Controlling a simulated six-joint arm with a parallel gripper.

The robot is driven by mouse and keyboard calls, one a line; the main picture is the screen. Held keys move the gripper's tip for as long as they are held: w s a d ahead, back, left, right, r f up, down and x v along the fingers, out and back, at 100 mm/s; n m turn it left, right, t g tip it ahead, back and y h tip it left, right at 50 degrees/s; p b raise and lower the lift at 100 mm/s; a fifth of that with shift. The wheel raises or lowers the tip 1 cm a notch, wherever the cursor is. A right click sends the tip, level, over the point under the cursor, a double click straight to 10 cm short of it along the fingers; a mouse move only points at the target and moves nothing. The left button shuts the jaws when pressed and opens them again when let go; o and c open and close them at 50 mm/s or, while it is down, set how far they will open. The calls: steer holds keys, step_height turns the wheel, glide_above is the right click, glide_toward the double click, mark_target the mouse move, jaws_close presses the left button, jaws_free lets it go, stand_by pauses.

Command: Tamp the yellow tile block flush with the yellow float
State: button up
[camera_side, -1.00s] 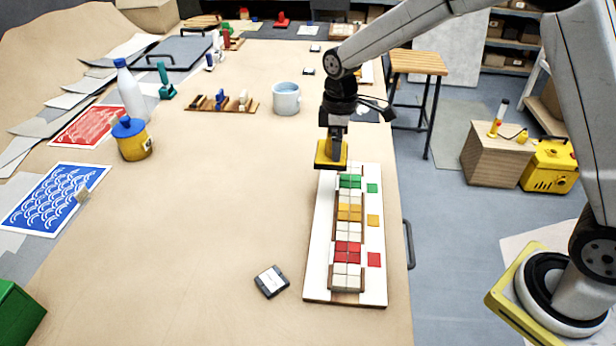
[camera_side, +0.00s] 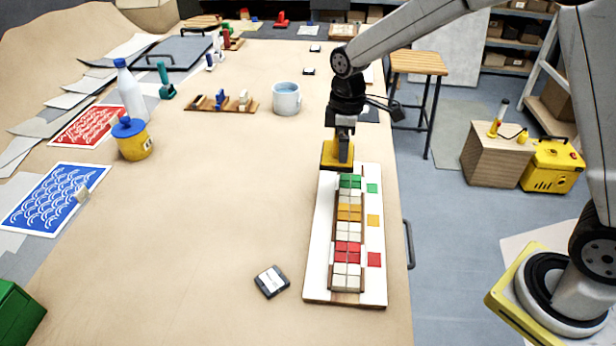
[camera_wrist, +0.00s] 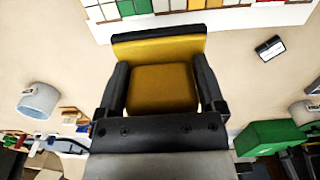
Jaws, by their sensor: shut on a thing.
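My gripper (camera_side: 339,150) is shut on the yellow float (camera_side: 330,155), which it holds above the far end of the white panel (camera_side: 317,240). In the wrist view the yellow float (camera_wrist: 162,86) sits between the two dark fingers of my gripper (camera_wrist: 162,92). The yellow tile block (camera_side: 349,212) lies in the middle of the row on the panel, between white blocks. The row also has a green block (camera_side: 350,181) near the float and a red block (camera_side: 347,252) nearer the front. I cannot tell from here how high the yellow block stands.
Small green, yellow and red squares (camera_side: 373,220) lie along the panel's right side. A dark square device (camera_side: 271,281) lies left of the panel. A light blue mug (camera_side: 286,98) stands behind and left. The table between the panel and the left prints is largely clear.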

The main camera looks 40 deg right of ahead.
steer(key=shift+c, duration=0.4)
glide_above(355, 213)
steer(key=shift+f, duration=0.95)
steer(key=shift+w, duration=0.1)
steer(key=shift+f, duration=0.15)
steer(key=shift+f, duration=2.85)
steer(key=shift+f, duration=0.9)
steer(key=shift+r, duration=0.15)
stand_by(0.3)
step_height(355, 213, up, 7)
stand_by(1.0)
stand_by(0.5)
